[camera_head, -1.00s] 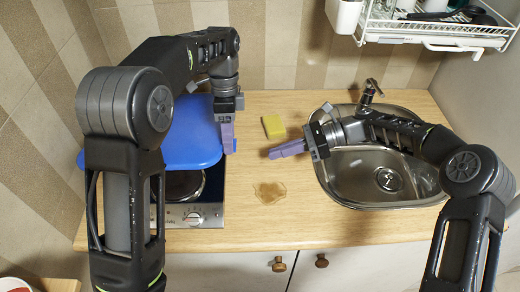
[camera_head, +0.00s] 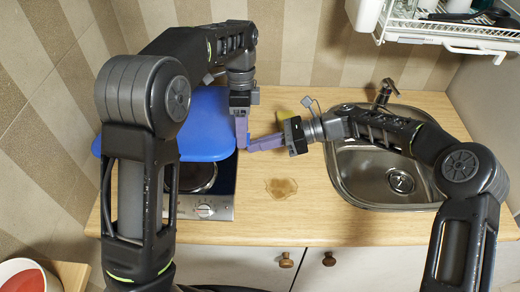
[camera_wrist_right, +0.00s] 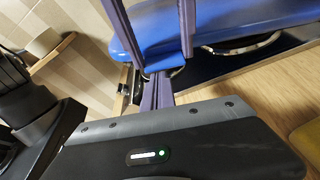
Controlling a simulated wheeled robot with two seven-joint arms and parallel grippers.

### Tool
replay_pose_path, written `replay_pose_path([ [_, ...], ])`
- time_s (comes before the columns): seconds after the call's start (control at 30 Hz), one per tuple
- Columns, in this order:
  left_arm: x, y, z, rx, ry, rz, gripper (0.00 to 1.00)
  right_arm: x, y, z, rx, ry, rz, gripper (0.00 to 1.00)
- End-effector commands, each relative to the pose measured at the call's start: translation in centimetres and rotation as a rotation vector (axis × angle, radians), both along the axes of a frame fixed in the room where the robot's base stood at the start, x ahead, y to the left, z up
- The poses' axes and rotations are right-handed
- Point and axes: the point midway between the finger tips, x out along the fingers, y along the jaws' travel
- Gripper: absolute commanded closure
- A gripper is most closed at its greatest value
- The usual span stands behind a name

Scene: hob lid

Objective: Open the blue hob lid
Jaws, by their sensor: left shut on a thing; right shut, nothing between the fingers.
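The blue hob lid (camera_head: 205,125) lies tilted above the hob (camera_head: 218,208), with its front edge raised so the front burner shows below. My left gripper (camera_head: 242,145) points down at the lid's right edge and is shut on the lid there; the exact contact is hard to see. My right gripper (camera_head: 251,147) is shut and empty. Its fingertips point left and are close beside the left fingers and the lid's right edge; I cannot tell whether they touch. The right wrist view shows the blue lid (camera_wrist_right: 240,22) close beyond the purple fingers.
A sink (camera_head: 385,170) with a tap (camera_head: 385,92) is at the right. A yellow sponge (camera_head: 284,116) is mostly hidden behind my right wrist. A brown spill (camera_head: 281,188) lies on the wooden counter (camera_head: 270,218). A dish rack (camera_head: 450,30) hangs above. A red-and-white bowl (camera_head: 28,275) is at bottom left.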

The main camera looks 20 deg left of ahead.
Motion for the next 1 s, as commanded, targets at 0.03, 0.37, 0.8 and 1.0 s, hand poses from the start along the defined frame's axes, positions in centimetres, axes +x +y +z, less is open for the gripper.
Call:
replay_pose_path([
  [0.03, 0.0, 0.1, 0.0, 0.002, 0.001, 0.000, 1.00, 0.0, 0.0, 0.1, 0.000, 0.000, 0.000, 1.00],
  [0.37, 0.0, 0.1, 0.0, 0.002, 0.000, 0.000, 1.00, 0.3, 0.1, 0.9, 0.001, -0.004, 0.000, 1.00],
  [0.8, -0.2, 0.1, -0.3, 0.003, 0.009, 0.001, 0.40, 0.9, 0.3, 2.6, 0.011, -0.007, -0.002, 1.00],
  [1.0, -0.1, 0.0, -0.1, 0.001, 0.003, 0.000, 0.24, 0.7, 0.3, 2.3, 0.007, -0.003, -0.001, 1.00],
])
